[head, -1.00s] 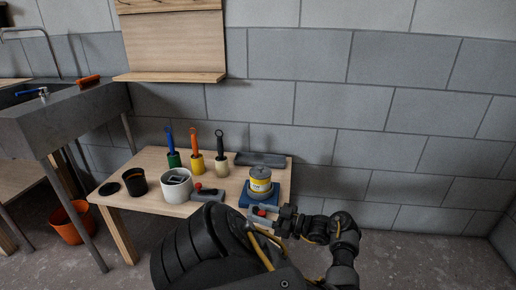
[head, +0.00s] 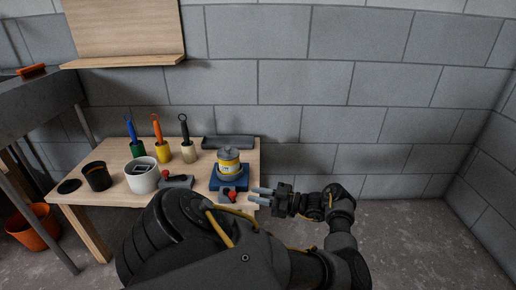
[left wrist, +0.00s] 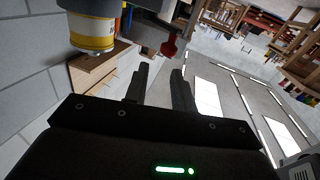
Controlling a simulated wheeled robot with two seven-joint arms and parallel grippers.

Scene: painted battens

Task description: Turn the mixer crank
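The mixer stands at the right end of the wooden table, with a blue base (head: 216,182) and a yellow-banded can (head: 229,163) on top. A red crank knob (head: 231,196) sits at its front. In the left wrist view the can (left wrist: 92,33) is at upper left and the red knob (left wrist: 170,46) lies beyond the fingers. My left gripper (head: 259,196) is right of the knob, its fingers pointing left toward it. The fingers are apart with nothing between them, and a gap separates them from the knob. My right gripper is not in view.
A white pot (head: 142,177), a black cup (head: 97,176), a grey holder with a red knob (head: 176,181), several coloured-handled tools (head: 160,150) and a dark tray (head: 228,142) share the table (head: 115,204). A block wall stands behind. The floor at right is clear.

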